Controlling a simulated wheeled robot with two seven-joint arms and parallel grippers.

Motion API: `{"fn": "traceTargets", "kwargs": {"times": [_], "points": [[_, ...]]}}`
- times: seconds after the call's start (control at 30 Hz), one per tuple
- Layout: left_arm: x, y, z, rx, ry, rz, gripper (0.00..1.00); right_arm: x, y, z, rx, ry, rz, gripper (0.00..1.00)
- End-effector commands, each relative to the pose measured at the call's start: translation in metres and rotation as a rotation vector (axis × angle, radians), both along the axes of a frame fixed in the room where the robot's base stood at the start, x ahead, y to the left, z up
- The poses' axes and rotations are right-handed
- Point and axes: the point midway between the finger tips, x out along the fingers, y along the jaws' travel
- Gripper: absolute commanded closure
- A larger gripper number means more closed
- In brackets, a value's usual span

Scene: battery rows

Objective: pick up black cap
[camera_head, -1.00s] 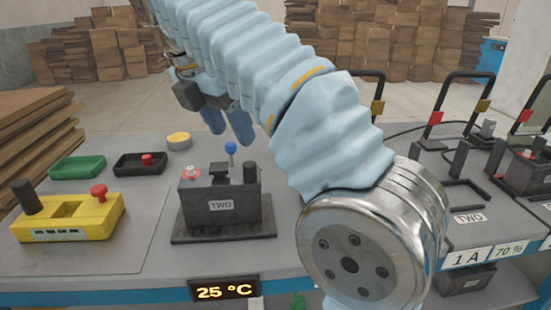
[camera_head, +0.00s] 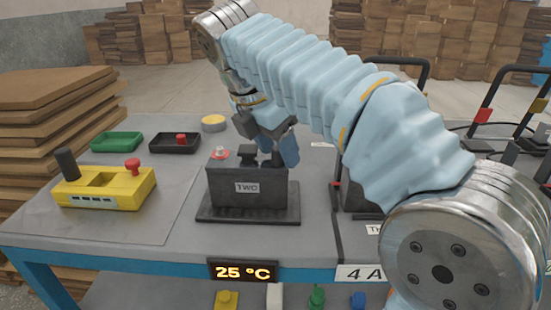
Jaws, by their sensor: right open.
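The dark grey battery marked TWO (camera_head: 247,200) stands upright on a dark base plate on the table. A red cap (camera_head: 220,154) sits on its left terminal. A black block (camera_head: 248,155) stands on the middle of its top. The black cap on the right terminal is mostly or fully hidden by my right gripper. My right gripper (camera_head: 280,150) points down at the battery's top right corner, with its light blue fingers open around that terminal. I cannot tell whether they touch the cap. My left gripper is not in view.
A yellow device (camera_head: 103,190) with a black and a red knob, a green tray (camera_head: 117,142), a black tray (camera_head: 174,143) holding a red cap, and a yellow disc (camera_head: 214,122) are left of the battery. My right arm covers most of the right side.

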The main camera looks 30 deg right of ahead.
Motion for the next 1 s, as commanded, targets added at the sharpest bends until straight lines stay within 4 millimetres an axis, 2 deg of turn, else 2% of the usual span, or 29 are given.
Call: {"fn": "traceTargets", "kwargs": {"times": [0.1,0.47,0.77,1.0], "points": [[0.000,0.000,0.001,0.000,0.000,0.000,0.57,0.000,0.000,0.001,0.000,0.000,0.000,0.44],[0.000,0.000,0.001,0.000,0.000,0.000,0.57,0.000,0.000,0.001,-0.001,0.001,0.000,0.98],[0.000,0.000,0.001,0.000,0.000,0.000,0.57,0.000,0.001,0.002,-0.001,0.001,0.000,0.99],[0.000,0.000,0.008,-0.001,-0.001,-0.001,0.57,-0.003,0.008,0.018,-0.002,-0.001,-0.001,0.99]]}}
